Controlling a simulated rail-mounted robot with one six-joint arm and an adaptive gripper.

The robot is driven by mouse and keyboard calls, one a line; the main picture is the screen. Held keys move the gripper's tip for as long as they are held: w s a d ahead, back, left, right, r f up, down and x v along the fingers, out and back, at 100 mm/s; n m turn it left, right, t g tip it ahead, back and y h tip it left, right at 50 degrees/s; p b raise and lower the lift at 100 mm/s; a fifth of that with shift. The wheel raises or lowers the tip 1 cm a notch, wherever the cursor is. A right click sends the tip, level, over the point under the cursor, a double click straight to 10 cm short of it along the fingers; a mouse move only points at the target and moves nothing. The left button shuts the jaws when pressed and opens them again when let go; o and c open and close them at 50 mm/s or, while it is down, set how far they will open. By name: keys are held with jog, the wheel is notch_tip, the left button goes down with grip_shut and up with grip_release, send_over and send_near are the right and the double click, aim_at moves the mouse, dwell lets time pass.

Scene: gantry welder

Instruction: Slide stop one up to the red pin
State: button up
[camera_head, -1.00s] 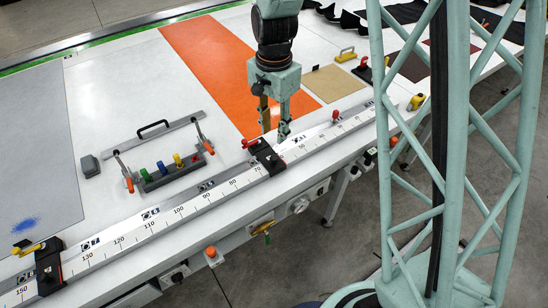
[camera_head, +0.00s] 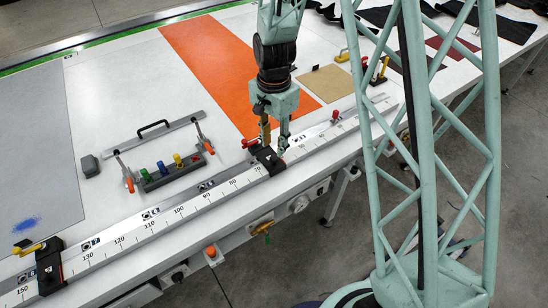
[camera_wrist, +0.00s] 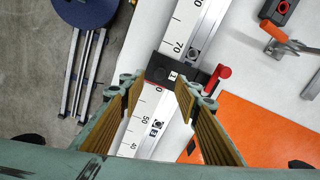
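A black stop with a red lever (camera_head: 267,160) sits on the long white measuring rail (camera_head: 225,188), near the 60–70 marks. It also shows in the wrist view (camera_wrist: 160,70). My gripper (camera_head: 275,146) is open above the rail at this stop. In the wrist view the two fingers (camera_wrist: 158,88) are apart, and the stop's body lies between and just beyond their tips; contact cannot be told. A red upright piece (camera_head: 334,116), likely the red pin, stands farther right along the rail.
A second black stop with a yellow lever (camera_head: 48,264) sits at the rail's left end. A grey fixture with coloured knobs (camera_head: 170,173) and orange-handled clamps lies behind the rail. An orange sheet (camera_head: 215,70) lies behind my gripper. The rail between stop and red piece looks clear.

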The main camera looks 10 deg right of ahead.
aim_at(274, 157)
jog(key=shift+f, duration=3.8)
jog(key=shift+c, duration=0.2)
grip_shut()
